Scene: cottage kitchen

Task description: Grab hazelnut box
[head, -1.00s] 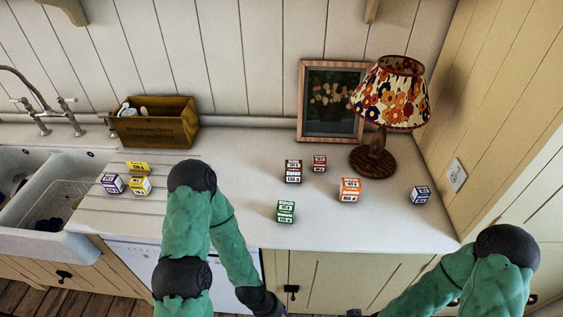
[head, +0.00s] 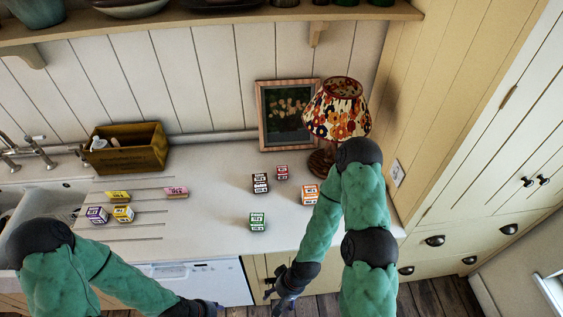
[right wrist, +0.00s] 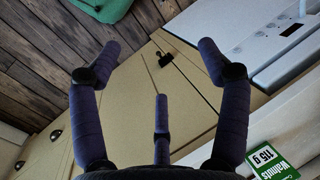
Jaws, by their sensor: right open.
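Several small labelled boxes stand on the counter, and I cannot read which is the hazelnut box. On the right are a dark brown box (head: 261,184), a red box (head: 282,172), an orange box (head: 310,194) and a green box (head: 258,221), labelled Walnuts in the right wrist view (right wrist: 272,160). On the left are a purple box (head: 97,215), two yellow boxes (head: 118,196) (head: 123,214) and a pink box (head: 176,192). My right gripper (head: 285,291) is open and empty before the cabinet front, below the green box. My left gripper (head: 207,308) is partly visible at the bottom edge.
A lamp (head: 336,110) and a framed picture (head: 285,118) stand at the back right. A wooden crate (head: 125,152) stands at the back left, near the sink. The counter's middle (head: 215,170) is clear. A shelf (head: 220,28) crosses the wall above.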

